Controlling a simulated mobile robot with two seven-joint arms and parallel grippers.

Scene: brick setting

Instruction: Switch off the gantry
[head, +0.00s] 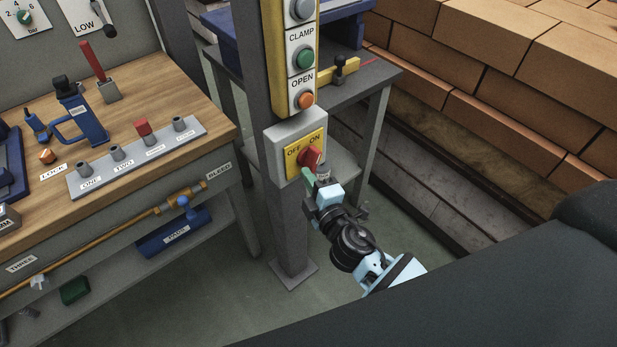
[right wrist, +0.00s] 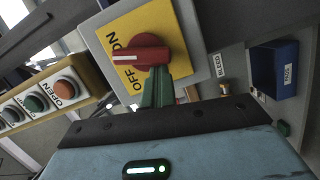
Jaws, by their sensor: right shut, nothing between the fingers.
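The red rotary switch knob (head: 309,158) sits on a yellow OFF/ON plate (head: 293,163) on a grey box fixed to the dark post. In the right wrist view, the knob (right wrist: 145,53) has a white mark that points to the left, near the gap between the two words. I cannot tell its exact setting. My right gripper (head: 308,175) is shut and empty. Its green fingertips are just below the knob in the head view; in the right wrist view they reach its lower edge, and I cannot tell if they touch. My left gripper is not in view.
Above the switch, a yellow panel holds a green CLAMP button (head: 305,57) and an orange OPEN button (head: 306,100). A wooden workbench (head: 180,82) with levers and a row of labelled knobs (head: 140,155) stands left. A brick wall (head: 520,60) is at right.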

